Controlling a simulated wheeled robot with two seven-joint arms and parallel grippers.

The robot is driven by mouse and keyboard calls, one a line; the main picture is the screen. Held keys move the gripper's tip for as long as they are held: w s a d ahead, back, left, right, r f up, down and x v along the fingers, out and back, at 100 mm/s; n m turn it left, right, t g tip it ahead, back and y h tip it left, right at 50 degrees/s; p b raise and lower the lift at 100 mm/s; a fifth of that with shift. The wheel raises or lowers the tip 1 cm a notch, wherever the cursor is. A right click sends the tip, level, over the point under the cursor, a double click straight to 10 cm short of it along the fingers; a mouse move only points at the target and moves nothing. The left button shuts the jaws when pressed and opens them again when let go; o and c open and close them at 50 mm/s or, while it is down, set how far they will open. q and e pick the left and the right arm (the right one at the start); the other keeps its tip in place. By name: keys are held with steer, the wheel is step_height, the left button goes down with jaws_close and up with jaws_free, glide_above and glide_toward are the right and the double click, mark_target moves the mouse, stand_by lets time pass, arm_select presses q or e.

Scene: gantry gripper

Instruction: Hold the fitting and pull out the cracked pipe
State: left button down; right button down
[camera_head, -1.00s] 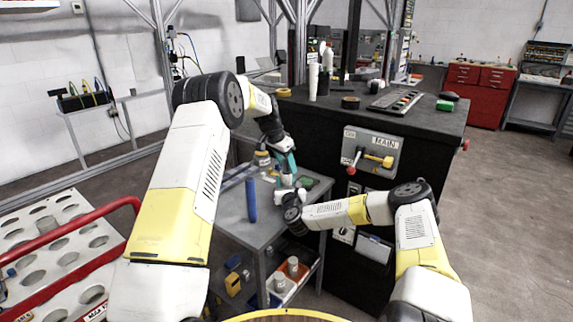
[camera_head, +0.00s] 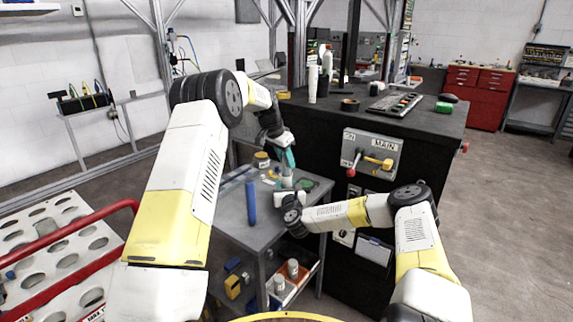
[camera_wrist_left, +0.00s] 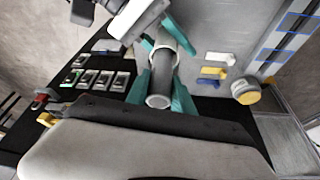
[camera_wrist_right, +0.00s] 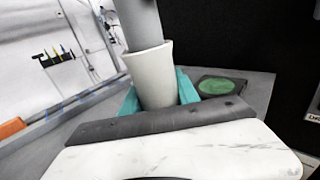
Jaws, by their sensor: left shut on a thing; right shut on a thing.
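The cracked pipe is a grey tube; in the left wrist view the pipe (camera_wrist_left: 160,97) is clasped between the teal fingers of my left gripper (camera_wrist_left: 162,85). In the head view my left gripper (camera_head: 286,158) is above the grey table. The fitting (camera_wrist_right: 153,75) is a pale, flared sleeve between the teal fingers of my right gripper (camera_wrist_right: 158,93). The grey pipe (camera_wrist_right: 139,22) runs down into the fitting's open top. My right gripper (camera_head: 290,200) is low over the table, under the left one. The pipe's lower end is hidden inside the fitting. I cannot make out a crack.
A blue tube (camera_head: 251,203) stands upright on the grey table (camera_head: 232,222). A yellow-capped jar (camera_head: 261,160) and a green disc (camera_wrist_right: 220,87) are nearby. A black cabinet (camera_head: 335,120) with levers stands behind. An orange tray (camera_head: 283,290) is on the lower shelf.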

arm_select(q)
steer(key=shift+r, duration=0.35)
steer(key=shift+r, duration=1.4)
steer(key=shift+r, duration=1.45)
steer(key=shift+r, duration=1.5)
steer(key=shift+r, duration=1.45)
